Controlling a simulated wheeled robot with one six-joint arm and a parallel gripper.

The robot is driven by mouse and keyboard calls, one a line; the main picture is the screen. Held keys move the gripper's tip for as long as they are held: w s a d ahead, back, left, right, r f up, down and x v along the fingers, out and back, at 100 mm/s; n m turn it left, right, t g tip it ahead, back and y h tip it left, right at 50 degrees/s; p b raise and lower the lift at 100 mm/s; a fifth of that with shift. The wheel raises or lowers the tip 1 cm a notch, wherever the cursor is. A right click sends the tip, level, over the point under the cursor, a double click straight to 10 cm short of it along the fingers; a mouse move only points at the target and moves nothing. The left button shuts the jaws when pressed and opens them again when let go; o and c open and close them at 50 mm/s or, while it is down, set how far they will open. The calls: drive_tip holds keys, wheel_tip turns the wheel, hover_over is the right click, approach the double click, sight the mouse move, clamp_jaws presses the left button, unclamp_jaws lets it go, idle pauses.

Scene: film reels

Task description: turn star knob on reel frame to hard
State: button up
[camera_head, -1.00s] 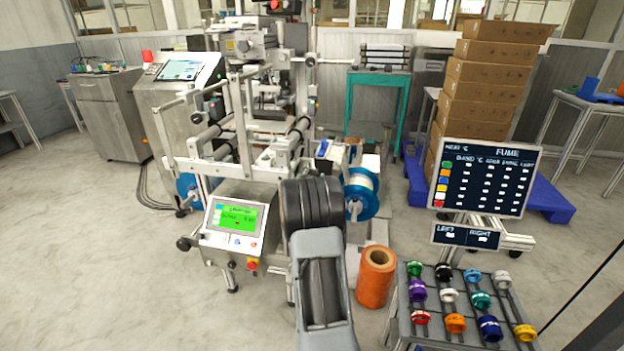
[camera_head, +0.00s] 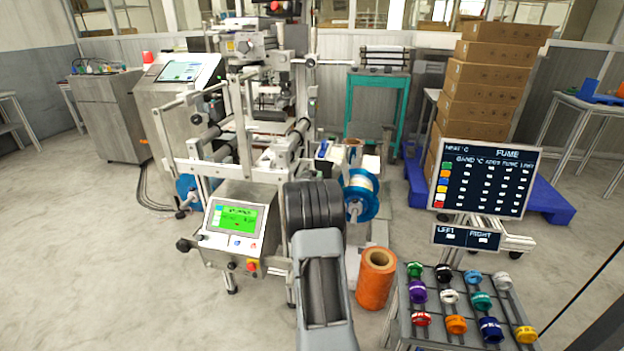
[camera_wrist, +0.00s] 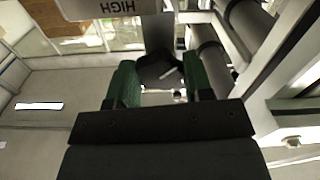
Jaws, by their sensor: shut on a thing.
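In the wrist view, my gripper (camera_wrist: 161,82) has its two green-padded fingers closed on a dark star knob (camera_wrist: 158,68). A small pale mark shows on the knob's face. The knob's lower part is hidden by the gripper body. The reel frame (camera_head: 228,170) is the pale metal machine left of centre in the head view. There my own arm hides both the gripper and the knob. The knob's setting cannot be read.
A plate with upside-down "HIGH" lettering (camera_wrist: 112,9) is close above the fingers. Grey rollers (camera_wrist: 212,55) and a pale frame bar (camera_wrist: 285,60) lie to the right. In the head view, an orange spool (camera_head: 376,280) and a rack of coloured rings (camera_head: 455,330) stand right of my arm.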

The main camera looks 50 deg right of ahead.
drive_tip(key=shift+c, duration=1.1)
drive_tip(key=shift+f+m+b, duration=0.1)
drive_tip(key=shift+m+b, duration=0.2)
drive_tip(key=shift+b, duration=0.15)
drive_tip(key=shift+s+m+b, duration=0.1)
drive_tip(key=shift+m+b, duration=3.3)
